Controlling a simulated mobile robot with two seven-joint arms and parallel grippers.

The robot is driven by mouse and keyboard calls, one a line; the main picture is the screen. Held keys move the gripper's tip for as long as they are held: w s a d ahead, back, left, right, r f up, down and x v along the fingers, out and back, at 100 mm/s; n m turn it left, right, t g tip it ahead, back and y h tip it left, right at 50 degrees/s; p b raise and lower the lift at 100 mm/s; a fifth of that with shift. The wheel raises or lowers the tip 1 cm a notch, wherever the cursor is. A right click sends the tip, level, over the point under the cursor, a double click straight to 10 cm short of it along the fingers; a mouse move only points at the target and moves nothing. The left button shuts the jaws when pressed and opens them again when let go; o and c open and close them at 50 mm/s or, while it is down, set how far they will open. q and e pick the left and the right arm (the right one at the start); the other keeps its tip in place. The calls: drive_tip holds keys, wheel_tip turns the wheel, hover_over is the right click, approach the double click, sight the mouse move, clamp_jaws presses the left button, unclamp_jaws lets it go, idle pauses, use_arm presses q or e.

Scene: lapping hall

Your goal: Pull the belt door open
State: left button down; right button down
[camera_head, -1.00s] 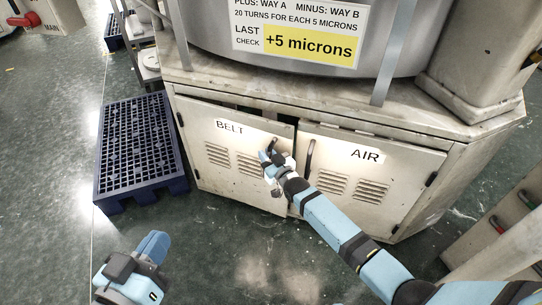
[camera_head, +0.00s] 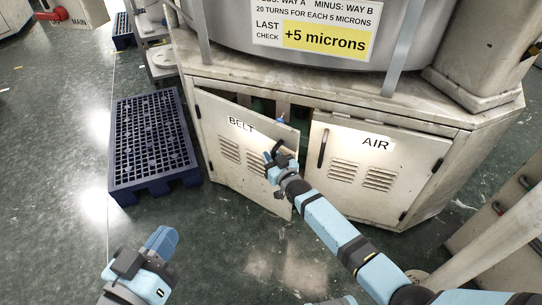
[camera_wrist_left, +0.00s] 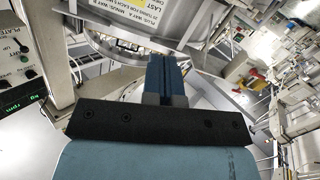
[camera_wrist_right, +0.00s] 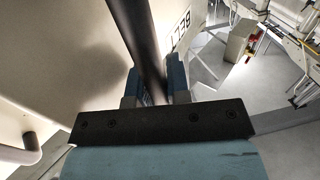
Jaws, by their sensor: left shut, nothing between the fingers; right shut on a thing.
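The belt door (camera_head: 232,158) is a worn cream panel labelled BELT, hinged at its left. It stands partly open, its right edge swung out from the cabinet, with a dark gap above and behind it. My right gripper (camera_head: 272,158) is shut on the door's dark bar handle. In the right wrist view the handle (camera_wrist_right: 140,40) runs between the two blue fingers (camera_wrist_right: 152,88). My left gripper (camera_head: 160,240) is shut and empty, low at the left, well apart from the door. Its closed blue fingers (camera_wrist_left: 167,80) show in the left wrist view.
The AIR door (camera_head: 374,165) to the right is closed, with its own dark handle (camera_head: 322,150). A blue pallet (camera_head: 122,188) lies on the floor left of the cabinet. The green floor (camera_head: 235,240) in front of the belt door is clear.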

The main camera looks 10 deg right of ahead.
use_arm(q)
drive_tip(key=shift+w+d, duration=0.1)
use_arm(e)
drive_tip(key=shift+d, duration=0.15)
drive_tip(key=c, duration=1.4)
unclamp_jaws()
use_arm(q)
drive_tip(key=shift+r, duration=0.1)
